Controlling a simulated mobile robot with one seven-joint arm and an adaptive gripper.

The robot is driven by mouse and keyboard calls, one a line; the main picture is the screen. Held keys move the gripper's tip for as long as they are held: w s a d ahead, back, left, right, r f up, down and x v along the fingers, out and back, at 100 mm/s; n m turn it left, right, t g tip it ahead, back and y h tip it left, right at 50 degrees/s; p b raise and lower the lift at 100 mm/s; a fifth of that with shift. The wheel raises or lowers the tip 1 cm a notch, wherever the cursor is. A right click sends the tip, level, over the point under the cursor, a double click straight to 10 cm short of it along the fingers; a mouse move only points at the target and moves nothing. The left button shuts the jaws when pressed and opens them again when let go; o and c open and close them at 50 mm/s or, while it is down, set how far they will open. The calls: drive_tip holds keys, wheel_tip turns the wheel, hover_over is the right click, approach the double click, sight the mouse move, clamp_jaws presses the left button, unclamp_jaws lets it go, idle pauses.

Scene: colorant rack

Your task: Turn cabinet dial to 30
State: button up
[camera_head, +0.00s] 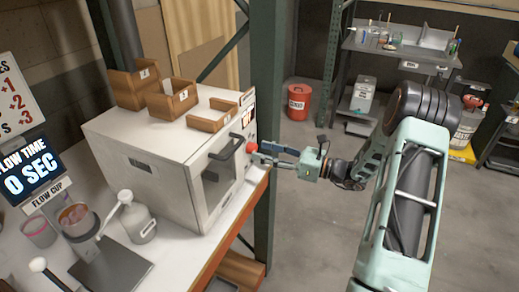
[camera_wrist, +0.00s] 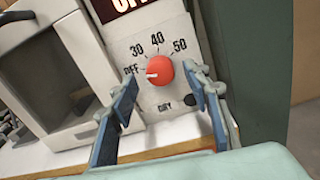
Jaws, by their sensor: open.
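The white cabinet (camera_head: 165,150) stands on the bench in the head view, with its door and dark handle facing my arm. Its red dial (camera_wrist: 160,70) is on the front panel, which is marked OFF, 30, 40 and 50; the white pointer mark is on the dial's left side, toward OFF. The dial also shows in the head view (camera_head: 251,146). My gripper (camera_head: 268,154) is in front of the panel. In the wrist view its two blue fingers (camera_wrist: 168,100) are open, one on each side of the dial and apart from it.
A display (camera_wrist: 122,6) sits above the dial, and a small dark button (camera_wrist: 191,98) below it. Wooden bins (camera_head: 172,100) stand on the cabinet's top. A green post (camera_head: 265,100) rises close behind the panel. The floor right of the bench is open.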

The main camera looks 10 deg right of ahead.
drive_tip(key=shift+x, duration=1.05)
drive_tip(key=c, duration=1.2)
drive_tip(key=shift+o, duration=0.2)
drive_tip(key=m+p, duration=0.3)
drive_tip(key=m, duration=0.1)
drive_tip(key=shift+r, duration=0.1)
drive_tip(key=shift+m+p, duration=1.2)
drive_tip(key=shift+m, duration=1.2)
drive_tip(key=shift+f, duration=0.2)
